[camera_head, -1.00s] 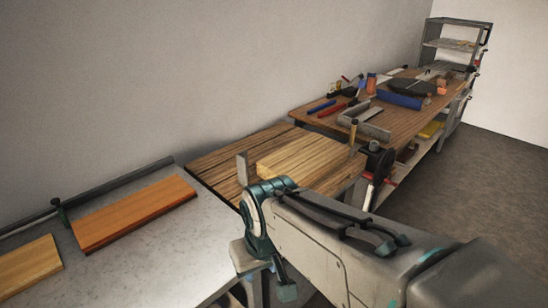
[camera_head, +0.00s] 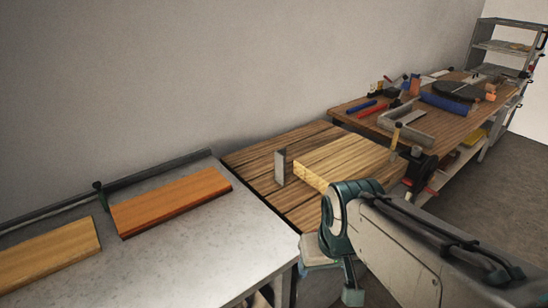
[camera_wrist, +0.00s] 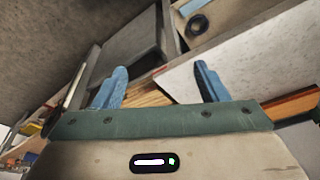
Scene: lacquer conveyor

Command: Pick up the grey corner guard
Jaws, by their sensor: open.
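A small grey upright piece, which looks like the grey corner guard (camera_head: 280,167), stands on the dark wooden table in the head view. My arm reaches in at the lower right of the head view, in front of and to the right of the guard. In the wrist view my gripper (camera_wrist: 160,70) is open, with its two blue fingers wide apart and nothing between them. I cannot pick out the guard in the wrist view.
A grey metal-topped conveyor (camera_head: 200,255) at left bears an orange-brown board (camera_head: 170,202) and a paler board (camera_head: 45,262). The wooden table (camera_head: 255,160) joins it. A tool-covered bench (camera_head: 450,128) and shelves (camera_head: 505,48) stand beyond. Open floor (camera_head: 500,190) lies at right.

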